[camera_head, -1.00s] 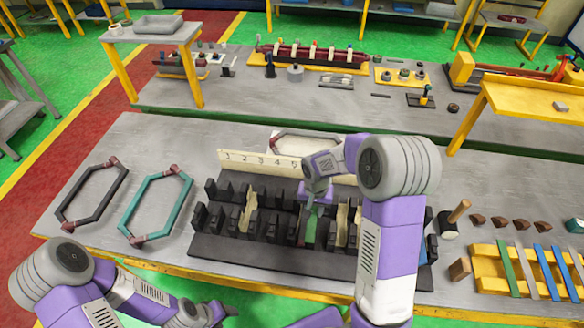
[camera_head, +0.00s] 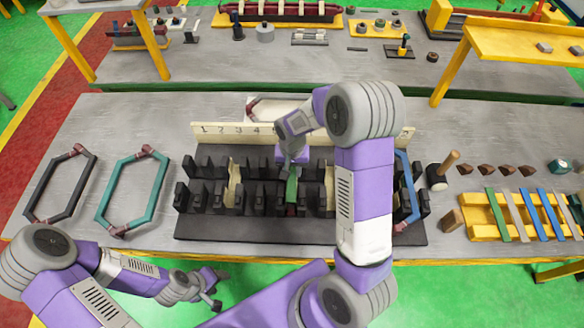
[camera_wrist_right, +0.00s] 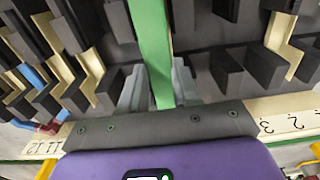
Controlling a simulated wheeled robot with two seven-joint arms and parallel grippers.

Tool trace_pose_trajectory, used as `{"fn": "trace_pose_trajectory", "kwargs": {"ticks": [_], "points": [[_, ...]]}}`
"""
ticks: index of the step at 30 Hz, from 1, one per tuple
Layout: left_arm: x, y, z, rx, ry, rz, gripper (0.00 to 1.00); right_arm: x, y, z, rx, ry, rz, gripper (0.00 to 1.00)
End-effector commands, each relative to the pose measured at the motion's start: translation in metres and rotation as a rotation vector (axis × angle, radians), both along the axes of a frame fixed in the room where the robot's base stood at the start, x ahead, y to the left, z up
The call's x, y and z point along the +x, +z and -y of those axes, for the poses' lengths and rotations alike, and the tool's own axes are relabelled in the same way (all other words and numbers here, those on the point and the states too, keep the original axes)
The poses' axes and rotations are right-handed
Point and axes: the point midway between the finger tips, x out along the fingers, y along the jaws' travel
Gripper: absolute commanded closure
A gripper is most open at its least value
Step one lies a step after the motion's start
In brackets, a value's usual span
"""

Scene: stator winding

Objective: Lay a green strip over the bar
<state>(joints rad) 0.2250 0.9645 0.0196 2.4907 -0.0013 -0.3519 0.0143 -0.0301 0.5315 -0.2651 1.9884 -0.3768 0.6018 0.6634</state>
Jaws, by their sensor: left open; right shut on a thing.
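A green strip (camera_head: 292,185) stands out from my right gripper (camera_head: 293,163) over the middle of the black slotted block (camera_head: 250,229). The right gripper is shut on the strip, which also shows in the right wrist view (camera_wrist_right: 152,50), running between the fingers (camera_wrist_right: 158,88) along a slot. A cream liner edge shows beside it there. I cannot make out the bar under the strip, nor whether the strip touches it. My left gripper (camera_head: 212,296) is open and empty in front of the table edge, away from the block.
A numbered cream board (camera_head: 225,132) stands behind the block. A dark coil (camera_head: 62,185) and a teal coil (camera_head: 135,190) lie to the left. A blue coil (camera_head: 405,180) sits at the block's right end. A yellow rack (camera_head: 478,218) holds several strips at right, beside a mallet (camera_head: 441,172).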

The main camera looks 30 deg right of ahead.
Motion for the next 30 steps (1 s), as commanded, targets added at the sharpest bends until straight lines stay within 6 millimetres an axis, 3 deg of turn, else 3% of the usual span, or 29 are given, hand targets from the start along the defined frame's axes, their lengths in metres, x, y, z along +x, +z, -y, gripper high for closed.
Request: {"fn": "trace_pose_trajectory", "kwargs": {"ticks": [30], "points": [[0.000,-0.008,0.000,0.000,0.000,0.000,0.44,0.000,-0.010,0.000,0.001,0.000,0.001,1.00]]}}
